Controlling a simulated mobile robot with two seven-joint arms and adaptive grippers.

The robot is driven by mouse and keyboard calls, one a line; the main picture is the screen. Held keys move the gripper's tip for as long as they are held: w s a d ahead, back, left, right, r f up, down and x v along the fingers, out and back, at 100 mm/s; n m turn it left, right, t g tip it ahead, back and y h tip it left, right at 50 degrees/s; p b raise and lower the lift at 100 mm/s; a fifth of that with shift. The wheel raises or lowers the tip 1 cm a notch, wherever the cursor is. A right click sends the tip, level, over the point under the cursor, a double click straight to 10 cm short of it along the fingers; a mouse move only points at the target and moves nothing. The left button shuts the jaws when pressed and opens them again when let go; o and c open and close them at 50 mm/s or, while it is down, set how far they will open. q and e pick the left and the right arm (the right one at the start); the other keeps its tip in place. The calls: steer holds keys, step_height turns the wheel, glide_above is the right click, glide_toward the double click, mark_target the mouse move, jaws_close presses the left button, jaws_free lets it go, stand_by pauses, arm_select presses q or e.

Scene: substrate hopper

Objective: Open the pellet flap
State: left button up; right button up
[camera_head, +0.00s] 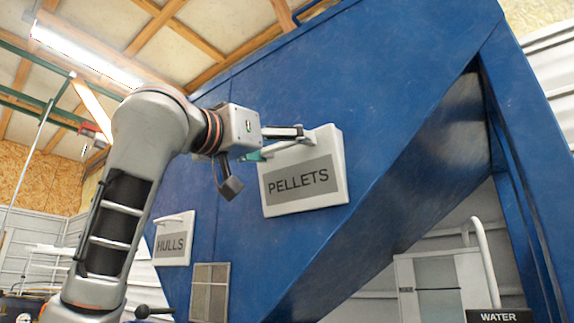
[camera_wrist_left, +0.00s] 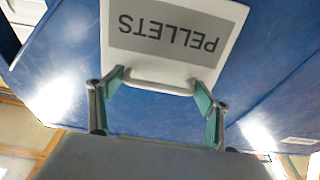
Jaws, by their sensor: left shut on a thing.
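The pellet flap (camera_head: 336,172) is a white panel with a grey PELLETS label on the sloping blue hopper (camera_head: 390,70). It sits close to the hopper wall; I cannot tell whether there is a gap behind it. My left gripper (camera_head: 279,146) is at the flap's top edge, shut on its white bar handle. In the left wrist view the flap (camera_wrist_left: 228,22) appears upside down, and the teal finger pads of the left gripper (camera_wrist_left: 158,82) press at the two ends of the handle (camera_wrist_left: 160,86). My right gripper is not in view.
A second white flap labelled HULLS (camera_head: 173,257) is at lower left, with a grey vented panel (camera_head: 210,292) beside it. A WATER sign (camera_head: 498,317) and a white cabinet (camera_head: 440,285) stand at lower right, under the slope.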

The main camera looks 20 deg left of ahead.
arm_select(q)
steer(key=s+a+f+t+h+b, duration=0.1)
steer(key=s+f+t+b, duration=0.2)
steer(key=f, duration=0.3)
steer(key=shift+s+a+t+h, duration=0.2)
steer(key=shift+s+t+h, duration=0.1)
steer(key=shift+s+t, duration=0.45)
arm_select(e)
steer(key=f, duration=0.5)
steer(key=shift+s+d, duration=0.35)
arm_select(q)
steer(key=shift+w, duration=0.1)
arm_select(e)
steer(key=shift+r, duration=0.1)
arm_select(q)
steer(key=o, duration=1.3)
steer(key=v, duration=1.1)
steer(key=shift+s+f, duration=0.25)
steer(key=shift+f, duration=0.05)
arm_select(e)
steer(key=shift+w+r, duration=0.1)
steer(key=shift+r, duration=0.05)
